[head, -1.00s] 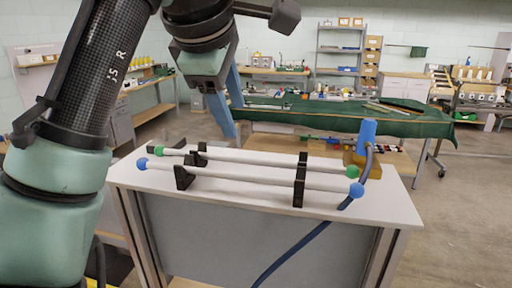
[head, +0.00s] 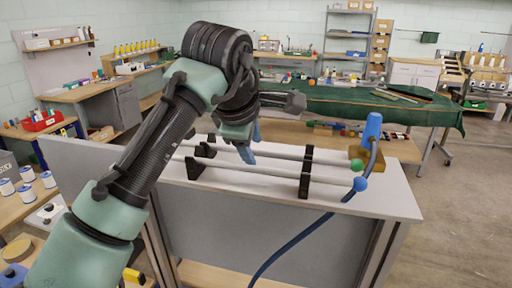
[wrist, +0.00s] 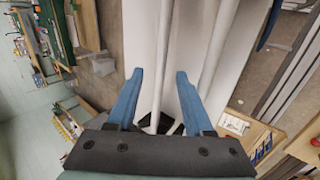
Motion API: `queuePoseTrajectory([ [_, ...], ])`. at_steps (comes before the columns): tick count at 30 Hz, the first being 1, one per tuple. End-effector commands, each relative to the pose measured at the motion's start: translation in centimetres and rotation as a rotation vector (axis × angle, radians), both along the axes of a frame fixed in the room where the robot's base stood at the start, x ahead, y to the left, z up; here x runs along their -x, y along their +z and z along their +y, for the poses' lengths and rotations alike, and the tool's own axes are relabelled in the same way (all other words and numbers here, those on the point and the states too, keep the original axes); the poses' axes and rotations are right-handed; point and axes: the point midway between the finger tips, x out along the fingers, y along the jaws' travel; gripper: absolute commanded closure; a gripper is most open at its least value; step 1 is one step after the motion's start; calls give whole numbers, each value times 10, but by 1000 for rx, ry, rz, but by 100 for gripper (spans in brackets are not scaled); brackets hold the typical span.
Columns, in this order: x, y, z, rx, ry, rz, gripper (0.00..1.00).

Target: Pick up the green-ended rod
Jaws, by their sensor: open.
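The green-ended rod (head: 283,155) is the farther of two pale rods on black stands; its green right end shows in the head view, and its left end is hidden behind my arm. The blue-ended rod (head: 273,175) lies parallel and nearer. My gripper (head: 248,152) is open over the left part of the rods, its blue fingers pointing down. In the wrist view, my gripper's fingers (wrist: 160,75) straddle the left-hand rod (wrist: 163,45), which looks like the green-ended one. The other rod (wrist: 219,45) passes to the right. I cannot tell the height gap.
The rods' black stands (head: 305,172) rest on a white-topped bench (head: 390,198). A blue cylinder (head: 372,130) on a yellowish base stands at the bench's right, with a blue hose (head: 290,245) hanging down in front. A green-covered table (head: 330,100) is behind.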

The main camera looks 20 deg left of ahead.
Motion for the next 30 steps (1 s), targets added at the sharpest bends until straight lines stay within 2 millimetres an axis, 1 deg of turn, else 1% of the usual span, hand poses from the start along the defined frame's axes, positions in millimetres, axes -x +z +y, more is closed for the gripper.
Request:
queuePoseTrajectory([
  [3, -3, -4, 0, 0, 0, -1, 48],
  [8, -3, -4, 0, 0, 0, -1, 48],
  [11, -3, -4, 0, 0, 0, -1, 65],
  [15, -3, -4, 0, 0, 0, -1, 90],
  [17, -3, -4, 0, 0, 0, -1, 100],
  [30, -3, -3, 0, 0, 0, -1, 100],
])
